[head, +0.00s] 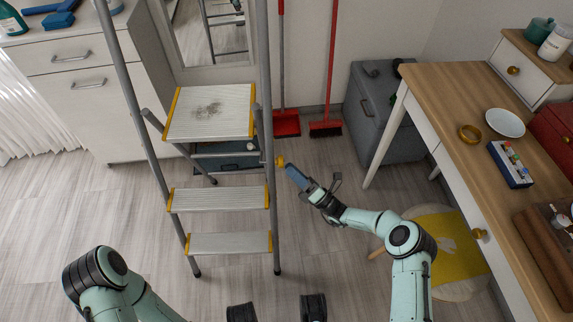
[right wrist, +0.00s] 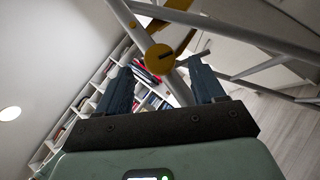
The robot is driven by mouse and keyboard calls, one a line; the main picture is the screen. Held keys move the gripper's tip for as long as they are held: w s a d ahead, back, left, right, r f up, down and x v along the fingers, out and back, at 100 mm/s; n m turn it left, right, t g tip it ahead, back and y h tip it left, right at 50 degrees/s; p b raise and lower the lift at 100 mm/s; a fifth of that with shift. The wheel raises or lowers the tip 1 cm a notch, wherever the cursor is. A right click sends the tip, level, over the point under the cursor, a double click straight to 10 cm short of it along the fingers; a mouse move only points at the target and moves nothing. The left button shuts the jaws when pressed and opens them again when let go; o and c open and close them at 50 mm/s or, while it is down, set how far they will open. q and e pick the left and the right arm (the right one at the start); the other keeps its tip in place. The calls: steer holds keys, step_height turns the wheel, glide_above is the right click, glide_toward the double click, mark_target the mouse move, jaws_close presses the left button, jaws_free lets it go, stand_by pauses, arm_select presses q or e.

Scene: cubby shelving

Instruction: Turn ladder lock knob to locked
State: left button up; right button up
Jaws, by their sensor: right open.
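The step ladder (head: 218,197) stands open on the floor, with grey rails and yellow-edged steps. Its small yellow lock knob (head: 280,161) sits on the right rail, beside the level of the upper steps. My right gripper (head: 290,170) is just right of and below the knob, pointing at it. In the right wrist view the round yellow knob (right wrist: 160,60), with a short dark mark on its face, appears between the two open fingertips (right wrist: 158,67). The jaws are empty; I cannot tell whether the fingertips reach around the knob.
A wooden desk (head: 440,85) with a plate and small items stands on the right. A grey bin (head: 375,120) and a red broom (head: 327,125) are behind. A yellow-topped stool (head: 440,245) is near my right arm. Floor left of the ladder is clear.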

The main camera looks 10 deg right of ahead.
arm_select(q)
steer(key=w, duration=0.1)
steer(key=w+r+t+p, duration=0.1)
steer(key=shift+w+d+r, duration=0.15)
steer(key=shift+w+r, duration=0.05)
steer(key=shift+w, duration=0.1)
arm_select(e)
steer(key=v, duration=1)
